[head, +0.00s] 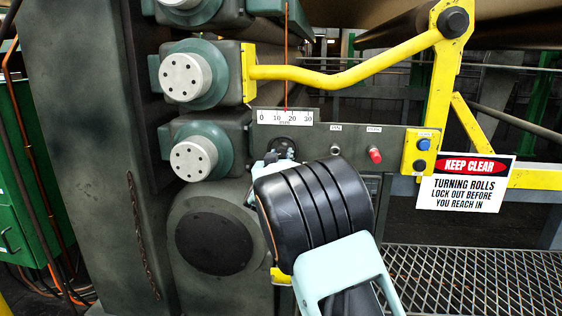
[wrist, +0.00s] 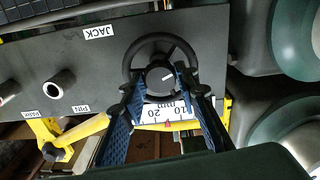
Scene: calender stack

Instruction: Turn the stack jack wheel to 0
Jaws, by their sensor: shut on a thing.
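The stack jack wheel (wrist: 161,42) is a small black spoked handwheel with a round hub that has a white mark. In the head view the wheel (head: 284,144) is mostly hidden behind my gripper (head: 279,157). In the wrist view the two blue fingers of my gripper (wrist: 160,80) are closed on the wheel from either side of its hub. The white scale (head: 286,117) above the wheel reads 0, 10, 20, 30 in mm. Its red pointer stands between 10 and 20, nearer 20. The scale shows upside down in the wrist view (wrist: 160,113).
A yellow bent arm (head: 345,77) crosses above. A KEEP CLEAR sign (head: 466,183) hangs at right. Round roll ends (head: 194,158) stand at left.

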